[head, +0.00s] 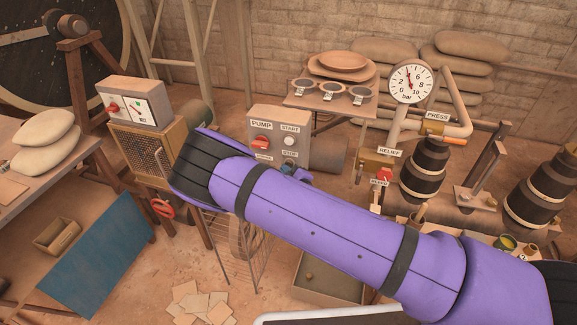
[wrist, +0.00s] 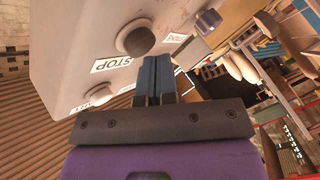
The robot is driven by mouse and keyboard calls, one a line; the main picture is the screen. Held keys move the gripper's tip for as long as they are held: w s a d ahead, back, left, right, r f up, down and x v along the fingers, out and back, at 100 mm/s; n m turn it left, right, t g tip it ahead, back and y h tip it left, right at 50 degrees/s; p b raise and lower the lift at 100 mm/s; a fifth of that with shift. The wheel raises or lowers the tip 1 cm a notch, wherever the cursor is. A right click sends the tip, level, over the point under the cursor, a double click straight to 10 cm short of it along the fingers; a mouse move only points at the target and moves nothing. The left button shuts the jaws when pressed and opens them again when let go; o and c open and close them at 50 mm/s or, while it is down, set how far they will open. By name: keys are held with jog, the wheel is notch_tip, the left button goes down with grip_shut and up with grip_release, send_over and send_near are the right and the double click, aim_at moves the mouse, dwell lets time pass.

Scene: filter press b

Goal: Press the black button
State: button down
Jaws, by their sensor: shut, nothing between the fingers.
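The pump box (head: 298,117) stands in the middle of the head view, with a red switch, a white button under the START label and a STOP label (head: 290,153). In the wrist view the black button (wrist: 136,40) is a round dark cap in a pale collar on the box face, beside the upside-down STOP label (wrist: 111,63). My gripper (wrist: 155,60) is shut and empty, its blue-grey fingertips just below and right of the black button in the picture. I cannot tell whether they touch the box. In the head view my arm hides the box's lower part.
A relief valve with a red handle (head: 382,178) and a gauge (head: 410,81) stand to the right. A table with bowls (head: 343,67) is behind, and a control box (head: 133,103) is left.

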jog(key=shift+s+a, duration=0.15)
jog(key=shift+s, duration=0.35)
jog(key=s, duration=0.1)
jog(key=s+a, duration=0.1)
jog(key=s, duration=0.2)
jog(key=shift+s+a, duration=0.35)
jog(key=shift+a, duration=0.05)
dwell(0.7)
